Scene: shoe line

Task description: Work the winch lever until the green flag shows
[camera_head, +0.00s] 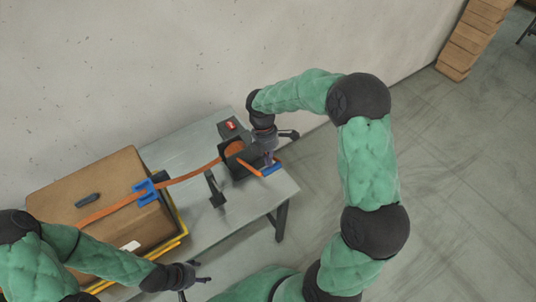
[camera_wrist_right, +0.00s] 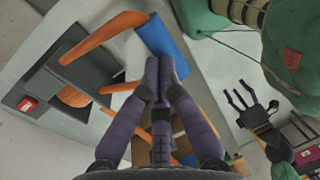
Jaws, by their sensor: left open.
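The dark winch (camera_head: 238,160) stands near the table's right end with an orange strap (camera_head: 186,177) running into it. Its orange lever (camera_head: 249,167) ends in a blue grip (camera_head: 271,170); the grip also shows in the right wrist view (camera_wrist_right: 160,36). A small box on the winch shows red (camera_head: 231,125), also in the right wrist view (camera_wrist_right: 27,104); no green shows there. My right gripper (camera_wrist_right: 160,65) has its fingertips together, with nothing visible between them, close to the blue grip; contact is unclear. My left gripper (camera_head: 196,282) is open and empty at the table's front, away from the winch.
A brown box (camera_head: 95,175) with a blue corner piece (camera_head: 148,191) under the strap sits in a yellow-edged tray (camera_head: 181,222). A dark upright piece (camera_head: 214,190) stands on the grey table (camera_head: 240,212). Stacked brown boxes (camera_head: 468,42) stand far right.

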